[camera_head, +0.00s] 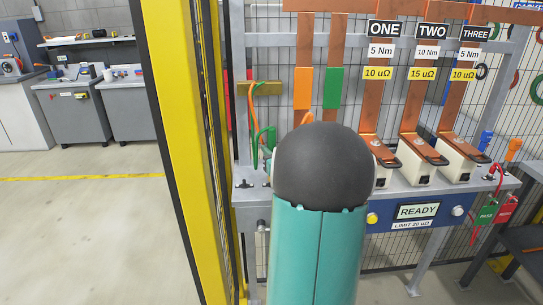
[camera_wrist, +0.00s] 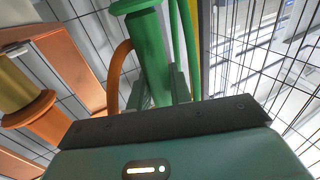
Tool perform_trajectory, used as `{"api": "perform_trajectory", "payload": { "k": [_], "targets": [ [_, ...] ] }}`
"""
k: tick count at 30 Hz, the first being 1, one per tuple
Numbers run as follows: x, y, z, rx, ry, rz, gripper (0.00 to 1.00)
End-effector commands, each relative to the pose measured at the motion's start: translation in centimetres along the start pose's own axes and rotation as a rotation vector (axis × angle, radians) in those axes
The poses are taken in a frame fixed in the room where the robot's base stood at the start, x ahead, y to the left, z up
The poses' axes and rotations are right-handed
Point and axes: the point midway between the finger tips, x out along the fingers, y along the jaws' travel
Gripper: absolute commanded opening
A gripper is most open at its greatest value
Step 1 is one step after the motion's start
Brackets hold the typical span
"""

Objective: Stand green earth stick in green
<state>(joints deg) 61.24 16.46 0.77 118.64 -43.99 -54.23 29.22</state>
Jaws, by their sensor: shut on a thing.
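In the wrist view a green stick (camera_wrist: 152,58), a thick cylinder with a wider flange at its top, stands up between the jaws of my gripper (camera_wrist: 160,88). My gripper is shut on it. Its lower end is hidden behind the gripper body. In the head view my dark rounded arm joint and teal link cover the gripper and most of the stick. A bit of green (camera_head: 271,137) shows just left of the joint; I cannot tell whether it is the stick. A green sleeve (camera_head: 334,88) is on a hanging copper bar. No green holder can be made out.
A brass bar (camera_head: 258,88) with orange and green cables is at the rack's left. An orange cable (camera_wrist: 115,75) and copper bar (camera_wrist: 72,65) lie left of the stick in the wrist view. Copper links (camera_head: 425,150) stand right of my arm. A yellow post (camera_head: 180,130) borders the left.

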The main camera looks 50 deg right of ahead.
Motion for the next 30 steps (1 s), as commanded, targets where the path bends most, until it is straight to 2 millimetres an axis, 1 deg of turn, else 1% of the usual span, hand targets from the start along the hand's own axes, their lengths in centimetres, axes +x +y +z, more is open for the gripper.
{"api": "perform_trajectory", "payload": {
  "k": [1,2,5,15,24,30],
  "targets": [
    [0.0,0.0,-0.9,-0.004,0.004,0.000,0.00],
    [0.0,0.0,-1.4,-0.004,0.004,0.000,0.00],
    [-1.0,-0.2,-2.7,-0.005,0.005,0.000,0.00],
    [-5.1,-1.0,-7.6,-0.005,0.005,0.001,0.00],
    [-10.0,-1.9,-9.7,-0.002,0.004,0.001,0.00],
    [-12.4,-2.4,-10.7,-0.003,0.003,0.000,0.00]
  ]
}}
